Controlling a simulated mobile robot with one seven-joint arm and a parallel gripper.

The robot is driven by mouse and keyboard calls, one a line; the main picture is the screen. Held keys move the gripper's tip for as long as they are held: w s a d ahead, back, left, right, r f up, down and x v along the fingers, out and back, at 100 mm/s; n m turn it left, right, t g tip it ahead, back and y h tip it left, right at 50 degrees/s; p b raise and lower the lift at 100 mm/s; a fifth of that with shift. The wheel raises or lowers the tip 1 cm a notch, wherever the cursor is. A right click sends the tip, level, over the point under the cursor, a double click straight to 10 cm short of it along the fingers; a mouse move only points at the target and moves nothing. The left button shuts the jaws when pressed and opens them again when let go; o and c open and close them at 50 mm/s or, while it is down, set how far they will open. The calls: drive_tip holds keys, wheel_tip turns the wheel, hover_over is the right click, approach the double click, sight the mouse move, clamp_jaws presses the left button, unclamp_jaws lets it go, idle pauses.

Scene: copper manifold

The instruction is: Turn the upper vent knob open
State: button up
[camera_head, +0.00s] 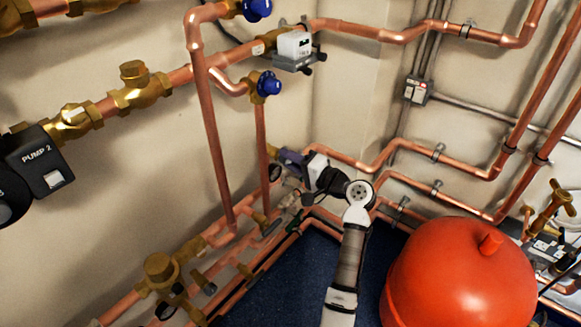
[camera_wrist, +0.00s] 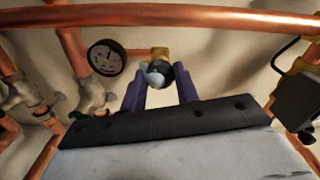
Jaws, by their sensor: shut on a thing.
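A dark round knob (camera_wrist: 159,73) with a pale grey face sits on a brass fitting (camera_wrist: 159,54) at the wall in the wrist view. My gripper (camera_wrist: 160,80) has its two purple fingers on either side of this knob and is shut on it. In the head view my gripper (camera_head: 284,156) is low at the wall, near the room's corner, and the knob is hidden behind it. I cannot tell from any label whether this is the upper vent knob. Two blue knobs, a top one (camera_head: 257,9) and a lower one (camera_head: 268,85), are apart from my gripper.
A pressure gauge (camera_wrist: 106,57) is close to the left finger. A copper pipe (camera_wrist: 200,19) crosses above the knob. A vertical copper pipe (camera_head: 215,150) stands left of my gripper. A red tank (camera_head: 460,275) stands right of my arm. Blue floor (camera_head: 285,280) is clear left of my arm.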

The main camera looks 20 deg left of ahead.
drive_tip(key=shift+n+b, duration=0.35)
drive_tip(key=shift+n, duration=0.25)
drive_tip(key=o, duration=1)
drive_tip(key=shift+c, duration=0.2)
drive_tip(key=shift+d, duration=0.1)
